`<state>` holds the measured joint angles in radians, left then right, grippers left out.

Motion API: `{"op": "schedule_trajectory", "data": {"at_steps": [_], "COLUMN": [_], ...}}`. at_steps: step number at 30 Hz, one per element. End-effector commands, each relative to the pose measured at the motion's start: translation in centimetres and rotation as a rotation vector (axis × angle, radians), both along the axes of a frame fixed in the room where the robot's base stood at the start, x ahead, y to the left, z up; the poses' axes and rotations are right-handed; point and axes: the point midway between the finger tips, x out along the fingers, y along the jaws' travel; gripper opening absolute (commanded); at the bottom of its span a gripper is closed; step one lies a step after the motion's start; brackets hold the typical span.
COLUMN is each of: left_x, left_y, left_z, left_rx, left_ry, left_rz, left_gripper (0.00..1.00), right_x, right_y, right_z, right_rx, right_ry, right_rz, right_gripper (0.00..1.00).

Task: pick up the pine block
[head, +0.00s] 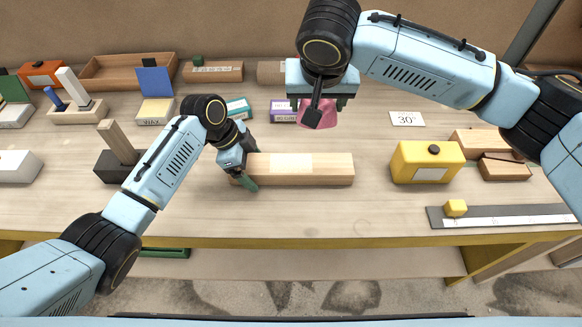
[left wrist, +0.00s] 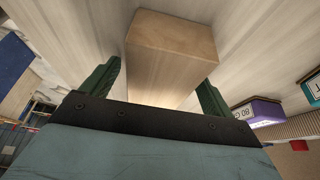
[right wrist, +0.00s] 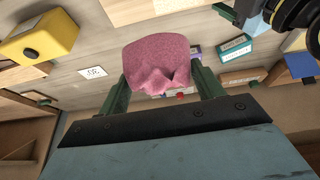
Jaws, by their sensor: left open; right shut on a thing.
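The pine block (head: 305,168) is a long pale wooden bar lying flat on the workbench, in the middle of the head view. My left gripper (head: 246,172) is at its left end. In the left wrist view the end of the pine block (left wrist: 170,50) lies between the two green fingers of my left gripper (left wrist: 155,85), which are apart with gaps beside the wood. My right gripper (head: 318,105) is above the back of the bench, shut on a pink cloth (head: 318,115). The pink cloth (right wrist: 156,62) also shows between the fingers in the right wrist view.
A yellow box (head: 425,165) stands right of the block. A dark block with a wooden handle (head: 118,145) is left of my left arm. Small boxes line the back.

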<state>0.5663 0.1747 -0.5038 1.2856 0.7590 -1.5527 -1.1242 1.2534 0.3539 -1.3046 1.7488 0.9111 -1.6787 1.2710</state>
Motion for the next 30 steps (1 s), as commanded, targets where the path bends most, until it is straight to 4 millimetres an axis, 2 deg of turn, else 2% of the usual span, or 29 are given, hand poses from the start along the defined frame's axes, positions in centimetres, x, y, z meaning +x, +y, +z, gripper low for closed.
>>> {"op": "schedule_trajectory", "data": {"at_steps": [2,17,25,30], "left_x": [0.0,0.1,0.1,0.2], "left_y": [0.0,0.0,0.0,0.0], "left_z": [0.0,0.2,0.8,3.5], "left_rx": [0.000,-0.003,-0.003,-0.003], "left_ry": [0.000,-0.002,-0.004,-0.008], "left_rz": [0.000,0.000,0.000,-0.001], "left_gripper": [0.85,0.19,0.18,0.18], "right_x": [0.0,0.0,0.0,0.0], "right_y": [0.0,0.0,0.0,0.0], "right_z": [0.0,0.0,0.0,0.0], "right_rx": [0.000,0.000,0.000,0.000], "right_ry": [0.000,0.000,0.000,0.000], "right_rz": [0.000,0.000,0.000,0.000], "right_gripper": [0.48,0.48,0.48,0.48]}}
